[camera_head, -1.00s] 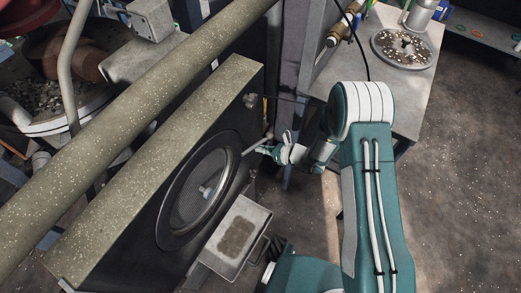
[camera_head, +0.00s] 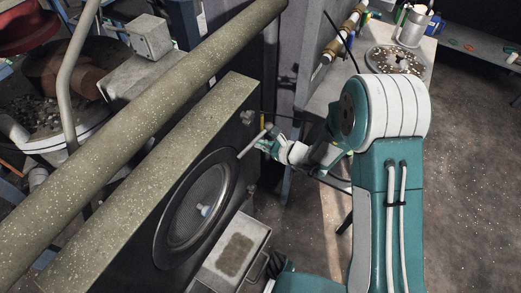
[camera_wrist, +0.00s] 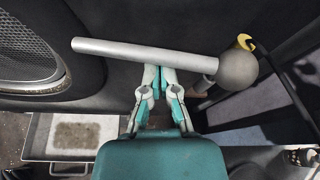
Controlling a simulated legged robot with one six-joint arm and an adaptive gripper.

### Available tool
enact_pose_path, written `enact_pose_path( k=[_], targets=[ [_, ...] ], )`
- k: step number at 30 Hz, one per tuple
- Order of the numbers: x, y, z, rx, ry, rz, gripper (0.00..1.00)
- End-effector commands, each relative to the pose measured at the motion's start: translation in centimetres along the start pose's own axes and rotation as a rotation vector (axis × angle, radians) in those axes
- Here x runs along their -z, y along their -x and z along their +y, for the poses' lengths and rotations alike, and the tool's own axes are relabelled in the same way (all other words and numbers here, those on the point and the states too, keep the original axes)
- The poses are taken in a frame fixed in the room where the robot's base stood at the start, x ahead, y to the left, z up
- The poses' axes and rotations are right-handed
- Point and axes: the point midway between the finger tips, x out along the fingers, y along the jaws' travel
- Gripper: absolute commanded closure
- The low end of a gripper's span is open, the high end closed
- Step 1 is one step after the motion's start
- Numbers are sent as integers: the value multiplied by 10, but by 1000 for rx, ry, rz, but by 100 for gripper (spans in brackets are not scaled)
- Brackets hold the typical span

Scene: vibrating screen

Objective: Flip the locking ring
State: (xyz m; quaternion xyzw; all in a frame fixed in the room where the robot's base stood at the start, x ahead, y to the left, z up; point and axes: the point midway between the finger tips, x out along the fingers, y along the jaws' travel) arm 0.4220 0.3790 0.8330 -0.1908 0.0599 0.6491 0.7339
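A grey rod (camera_wrist: 135,51) crosses the wrist view just beyond my fingertips. Its right end meets a short collar beside a grey ball knob (camera_wrist: 238,72). In the head view the rod (camera_head: 252,144) slants upward to the right beside the machine's dark face. My gripper (camera_wrist: 160,70) has its two fingers close together, with only a narrow gap. Its tips meet the rod's lower edge near mid-length; whether they touch or grip it is hidden. The gripper also shows in the head view (camera_head: 262,147). The round mesh window with its dark ring (camera_head: 199,208) is to the left.
A metal tray (camera_head: 235,250) sits under the window; it also shows in the wrist view (camera_wrist: 40,137). A thick speckled pipe (camera_head: 130,115) runs above the machine. A bench (camera_head: 335,85) stands behind the arm. Floor at the right is clear.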

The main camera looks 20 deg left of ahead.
Motion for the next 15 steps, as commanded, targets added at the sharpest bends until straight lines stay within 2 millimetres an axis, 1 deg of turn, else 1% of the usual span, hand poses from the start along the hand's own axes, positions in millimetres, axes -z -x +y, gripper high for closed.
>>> enact_pose_path(
  k=[1, 6, 15],
  targets=[
    [-6, 1, 0, 5, 17, -3, 100],
    [-12, 3, 0, 15, 47, -3, 100],
    [-14, 4, 0, 16, 52, -3, 100]
  ],
)
